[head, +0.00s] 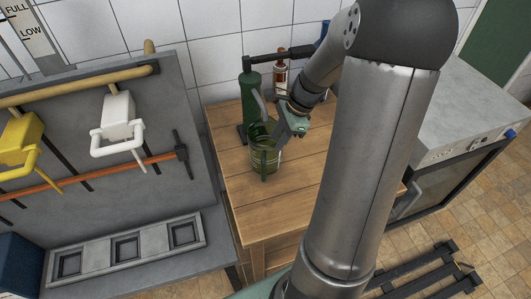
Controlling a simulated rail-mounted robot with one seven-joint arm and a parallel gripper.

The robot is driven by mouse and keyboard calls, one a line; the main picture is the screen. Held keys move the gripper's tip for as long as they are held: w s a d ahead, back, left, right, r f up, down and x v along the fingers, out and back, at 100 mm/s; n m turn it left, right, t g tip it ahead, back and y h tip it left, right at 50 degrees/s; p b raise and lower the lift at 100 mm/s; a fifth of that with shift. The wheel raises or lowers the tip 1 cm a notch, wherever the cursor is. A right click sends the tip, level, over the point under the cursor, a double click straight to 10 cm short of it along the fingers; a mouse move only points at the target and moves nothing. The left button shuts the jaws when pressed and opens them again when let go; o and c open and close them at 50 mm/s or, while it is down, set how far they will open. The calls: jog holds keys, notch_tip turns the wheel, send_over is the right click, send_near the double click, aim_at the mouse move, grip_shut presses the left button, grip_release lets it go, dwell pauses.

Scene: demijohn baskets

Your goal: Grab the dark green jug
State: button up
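A dark green jug (250,86), tall with a narrow neck, stands upright toward the back left of the wooden table. A wider, olive-green vessel (265,162) with bands around it stands in front of it. My gripper (272,118) is just above and behind this vessel, at the right of the dark green jug's lower part. It overlaps the jug in the picture; I cannot tell whether they touch. Its fingers are small and partly hidden, so their opening does not show clearly. My arm hides the table's right part.
The wooden table (280,205) is clear at its front. A grey panel with yellow (22,135) and white (117,120) fixtures stands left. A grey cabinet (450,110) is right.

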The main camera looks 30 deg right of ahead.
aim_at(273, 145)
jog(key=x, duration=0.4)
jog(key=shift+w, duration=0.1)
grip_shut()
dwell(1.3)
